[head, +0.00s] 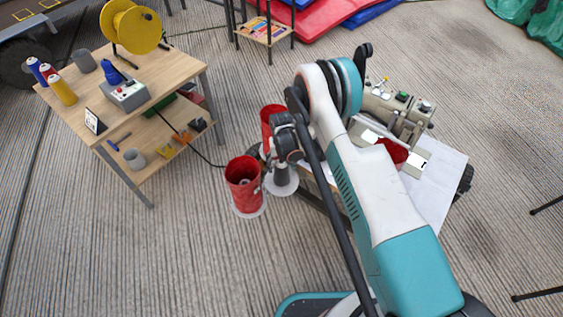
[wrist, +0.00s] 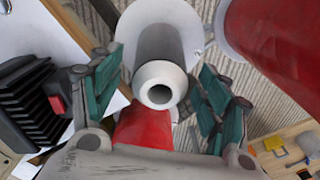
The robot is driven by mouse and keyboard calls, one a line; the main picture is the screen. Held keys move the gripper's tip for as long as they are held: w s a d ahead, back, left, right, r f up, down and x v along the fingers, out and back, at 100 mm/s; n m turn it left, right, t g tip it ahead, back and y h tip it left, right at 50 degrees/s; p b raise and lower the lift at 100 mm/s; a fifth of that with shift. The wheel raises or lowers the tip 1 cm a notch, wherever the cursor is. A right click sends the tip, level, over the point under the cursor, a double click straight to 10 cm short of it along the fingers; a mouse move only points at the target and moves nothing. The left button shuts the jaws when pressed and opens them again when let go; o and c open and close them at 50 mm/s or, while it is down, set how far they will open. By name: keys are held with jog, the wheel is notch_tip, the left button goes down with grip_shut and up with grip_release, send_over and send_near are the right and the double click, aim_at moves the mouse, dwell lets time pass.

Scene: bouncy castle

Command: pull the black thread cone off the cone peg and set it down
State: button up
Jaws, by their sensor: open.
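The black thread cone (wrist: 160,45) looks dark grey, with a pale top and an open hole facing my wrist camera. It sits over a white disc, and it also shows under my wrist in the head view (head: 283,178). The cone peg is hidden. My gripper (wrist: 160,95) is open, with one teal finger on the left of the cone and one on the right. Gaps show between the fingers and the cone, and I see no grip on it. In the head view, my gripper (head: 280,160) is just above the cone, partly covered by my arm.
Red cylinders stand close by, one left of the cone (head: 244,182) and one behind (head: 270,122). A sewing machine (head: 398,112) is at right, partly behind my arm. A wooden table (head: 172,68) with spools and a yellow reel (head: 131,27) is at left. Floor at lower left is clear.

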jog(key=c, duration=1.3)
jog(key=shift+c, duration=0.2)
jog(key=shift+r, duration=0.1)
